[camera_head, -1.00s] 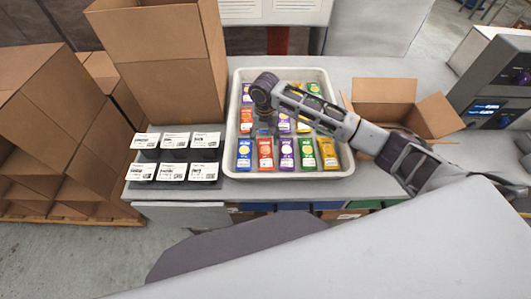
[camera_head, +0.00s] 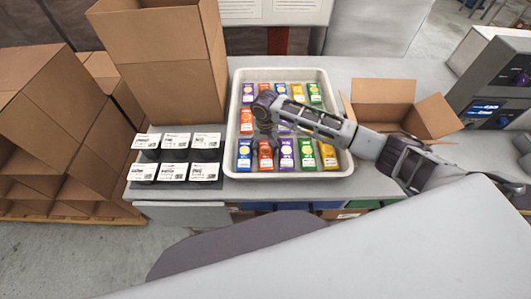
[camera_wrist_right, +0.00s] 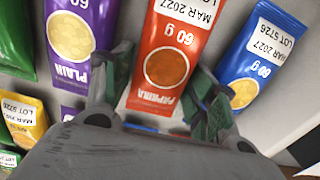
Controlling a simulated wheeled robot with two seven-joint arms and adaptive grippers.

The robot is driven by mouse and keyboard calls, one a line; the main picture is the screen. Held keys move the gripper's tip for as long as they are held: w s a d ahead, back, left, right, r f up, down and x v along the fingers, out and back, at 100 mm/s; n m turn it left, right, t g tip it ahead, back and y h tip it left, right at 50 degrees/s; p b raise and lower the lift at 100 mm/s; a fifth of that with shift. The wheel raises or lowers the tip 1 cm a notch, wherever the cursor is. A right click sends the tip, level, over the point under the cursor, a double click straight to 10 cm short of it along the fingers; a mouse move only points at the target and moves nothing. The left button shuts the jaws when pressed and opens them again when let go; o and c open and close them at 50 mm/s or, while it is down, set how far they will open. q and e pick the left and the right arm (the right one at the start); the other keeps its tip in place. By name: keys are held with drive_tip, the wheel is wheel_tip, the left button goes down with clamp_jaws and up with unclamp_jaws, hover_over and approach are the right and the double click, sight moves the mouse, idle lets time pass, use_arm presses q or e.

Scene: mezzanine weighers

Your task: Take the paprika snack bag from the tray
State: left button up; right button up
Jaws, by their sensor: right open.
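The paprika snack bag (camera_head: 265,158) is orange-red and lies in the front row of the white tray (camera_head: 233,165), between a blue bag and a purple bag. In the right wrist view the paprika bag (camera_wrist_right: 168,58) shows its printed name and 60 g mark. My right gripper (camera_head: 268,138) points down over the far end of this bag. In the wrist view its fingers (camera_wrist_right: 160,95) are open, one on each side of the bag; I cannot tell whether they touch it. My left gripper is not in view.
The purple plain bag (camera_wrist_right: 77,40) and the blue bag (camera_wrist_right: 250,60) lie close on either side. Several other bags fill the tray. Black bins with white labels (camera_head: 173,172) stand left of the tray, an open carton (camera_head: 385,92) right, and a tall carton (camera_head: 165,75) behind left.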

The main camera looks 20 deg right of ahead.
sight(265, 146)
idle(0.3)
drive_tip(key=c, duration=0.7)
drive_tip(key=shift+o, duration=0.2)
drive_tip(key=shift+r, duration=0.1)
drive_tip(key=shift+r+b, duration=0.45)
drive_tip(key=shift+r, duration=4.5)
